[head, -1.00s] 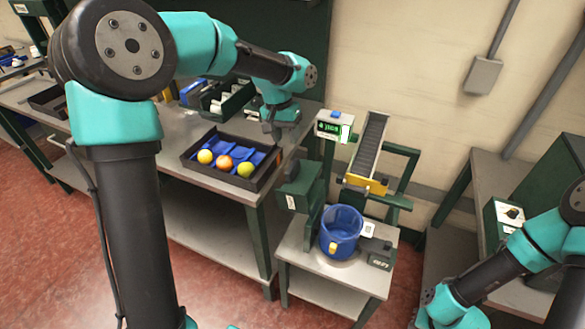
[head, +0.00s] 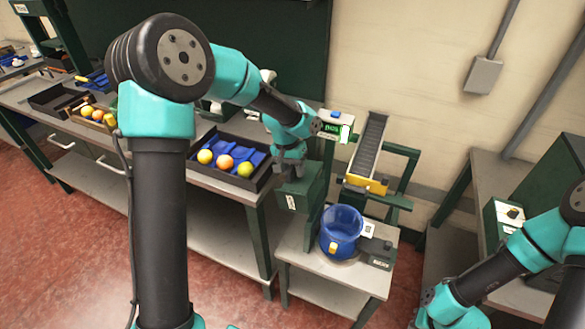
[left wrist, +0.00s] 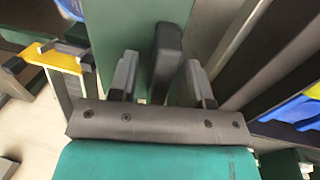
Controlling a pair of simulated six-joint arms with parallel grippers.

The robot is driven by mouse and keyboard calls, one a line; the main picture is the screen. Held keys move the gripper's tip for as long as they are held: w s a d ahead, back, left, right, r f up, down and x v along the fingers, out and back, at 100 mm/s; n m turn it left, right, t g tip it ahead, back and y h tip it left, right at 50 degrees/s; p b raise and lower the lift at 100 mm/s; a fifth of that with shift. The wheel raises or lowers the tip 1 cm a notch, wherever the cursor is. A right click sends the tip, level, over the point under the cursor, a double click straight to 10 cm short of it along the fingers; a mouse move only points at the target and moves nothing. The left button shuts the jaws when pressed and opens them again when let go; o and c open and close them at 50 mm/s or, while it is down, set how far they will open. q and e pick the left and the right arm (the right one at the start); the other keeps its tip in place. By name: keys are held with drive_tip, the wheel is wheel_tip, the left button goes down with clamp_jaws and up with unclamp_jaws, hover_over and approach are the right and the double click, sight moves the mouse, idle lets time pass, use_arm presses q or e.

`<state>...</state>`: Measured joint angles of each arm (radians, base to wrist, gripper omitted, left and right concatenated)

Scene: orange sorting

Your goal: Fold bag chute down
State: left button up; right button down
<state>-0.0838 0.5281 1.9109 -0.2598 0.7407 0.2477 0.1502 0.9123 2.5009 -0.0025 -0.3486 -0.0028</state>
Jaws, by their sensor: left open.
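A dark green box-like part with a white label (head: 303,192), which may be the bag chute, stands at the left of the small bagging stand. A blue bag or bin (head: 341,228) sits open on the stand beside it. My left gripper (head: 292,176) is at the top of the green part, its tips partly hidden in the head view. In the left wrist view, the fingers (left wrist: 158,80) are apart, with a dark rounded handle (left wrist: 167,55) between them, in front of a green panel (left wrist: 112,25). I cannot tell whether they touch it. My right gripper is out of view.
A conveyor (head: 370,145) with a yellow end (head: 365,186) rises behind the stand. A small display box (head: 337,125) is beside it. A black tray (head: 206,172) with several fruits on blue lining lies on the workbench, left of my gripper.

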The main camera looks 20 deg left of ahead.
use_arm(q)
drive_tip(key=shift+c, duration=0.4)
clamp_jaws()
drive_tip(key=shift+d+r, duration=0.1)
drive_tip(key=shift+d, duration=0.05)
